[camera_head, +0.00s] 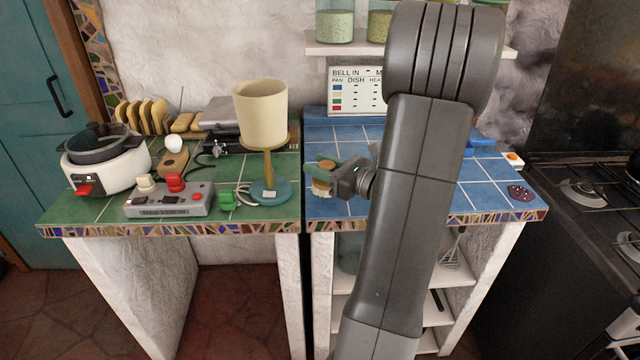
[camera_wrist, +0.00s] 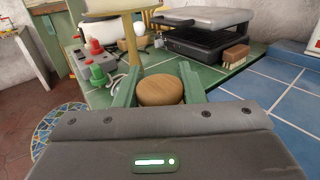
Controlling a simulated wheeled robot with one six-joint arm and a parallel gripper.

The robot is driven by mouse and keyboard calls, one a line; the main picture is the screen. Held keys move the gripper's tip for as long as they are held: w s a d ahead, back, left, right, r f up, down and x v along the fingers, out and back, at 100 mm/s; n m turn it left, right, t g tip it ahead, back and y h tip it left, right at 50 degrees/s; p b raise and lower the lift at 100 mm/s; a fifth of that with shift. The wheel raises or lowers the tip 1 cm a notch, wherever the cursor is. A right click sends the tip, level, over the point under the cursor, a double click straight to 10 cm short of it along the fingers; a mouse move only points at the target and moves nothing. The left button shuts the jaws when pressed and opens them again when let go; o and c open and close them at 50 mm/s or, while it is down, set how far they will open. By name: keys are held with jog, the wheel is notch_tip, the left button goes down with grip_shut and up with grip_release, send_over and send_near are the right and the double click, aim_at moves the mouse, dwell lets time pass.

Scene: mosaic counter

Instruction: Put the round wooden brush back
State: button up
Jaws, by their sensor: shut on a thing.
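The round wooden brush (camera_wrist: 160,92) is between the green fingers of my gripper (camera_wrist: 158,88) in the wrist view. Its round brown top faces the wrist camera. In the head view my gripper (camera_head: 326,174) is over the front left of the blue tiled counter (camera_head: 480,180), shut on the brush (camera_head: 321,187). Pale bristles show at the brush's lower side. I cannot tell whether they touch the tiles. My arm hides much of the blue counter.
A lamp (camera_head: 262,112) stands left on the green counter (camera_head: 105,212), near a grey button box (camera_head: 168,202). A black grill (camera_wrist: 205,38) and a rectangular wooden brush (camera_wrist: 236,55) are behind. A sign (camera_head: 352,92) stands at the back. A dark red mat (camera_head: 521,193) lies right.

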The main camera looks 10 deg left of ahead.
jog(key=shift+f, duration=1.95)
jog(key=shift+f+b, duration=0.2)
jog(key=shift+b, duration=0.2)
jog(key=o, duration=1)
jog(key=shift+r, duration=0.1)
jog(key=shift+r, duration=0.2)
jog(key=v, duration=1.2)
